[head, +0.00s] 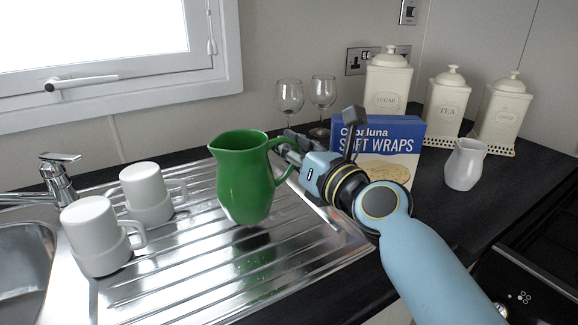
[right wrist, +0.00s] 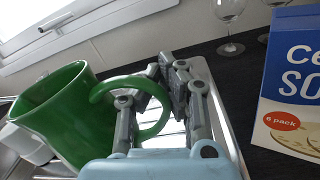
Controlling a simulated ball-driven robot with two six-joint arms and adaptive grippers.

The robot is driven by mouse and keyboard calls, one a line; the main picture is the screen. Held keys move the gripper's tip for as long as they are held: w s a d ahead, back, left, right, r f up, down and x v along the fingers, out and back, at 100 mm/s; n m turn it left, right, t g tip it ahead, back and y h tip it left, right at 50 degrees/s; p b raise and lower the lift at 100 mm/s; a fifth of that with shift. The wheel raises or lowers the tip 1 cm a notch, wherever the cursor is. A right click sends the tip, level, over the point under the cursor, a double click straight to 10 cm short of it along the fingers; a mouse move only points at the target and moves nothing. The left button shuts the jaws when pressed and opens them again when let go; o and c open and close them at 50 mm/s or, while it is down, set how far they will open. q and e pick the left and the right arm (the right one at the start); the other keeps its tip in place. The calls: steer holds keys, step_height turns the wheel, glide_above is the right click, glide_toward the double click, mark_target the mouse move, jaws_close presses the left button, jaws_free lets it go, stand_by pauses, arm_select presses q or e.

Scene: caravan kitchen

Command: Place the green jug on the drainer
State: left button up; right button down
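The green jug (head: 244,180) is upright and looks held a little above the metal drainer (head: 180,270), with its reflection in the ridged surface below. My right gripper (head: 287,150) is at the jug's handle, on the jug's right side. In the right wrist view the green jug (right wrist: 62,112) is at the left, and its handle passes between the fingers of my right gripper (right wrist: 160,85), which look closed around it. My left gripper is not in view.
Wine glasses (head: 290,97), a soft wraps box (head: 385,150), a white jug (head: 465,165) and canisters (head: 388,85) stand behind and right. The drainer's front middle is clear.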

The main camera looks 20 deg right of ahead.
step_height(320, 180, down, 3)
steer(key=shift+r+b, duration=0.1)
steer(key=shift+b, duration=0.5)
steer(key=shift+r, duration=0.2)
steer(key=shift+f, duration=0.15)
steer(key=c, duration=1.5)
jaws_free()
steer(key=shift+s, duration=0.2)
steer(key=v, duration=1.1)
steer(key=shift+s+d, duration=0.15)
steer(key=shift+s, duration=0.2)
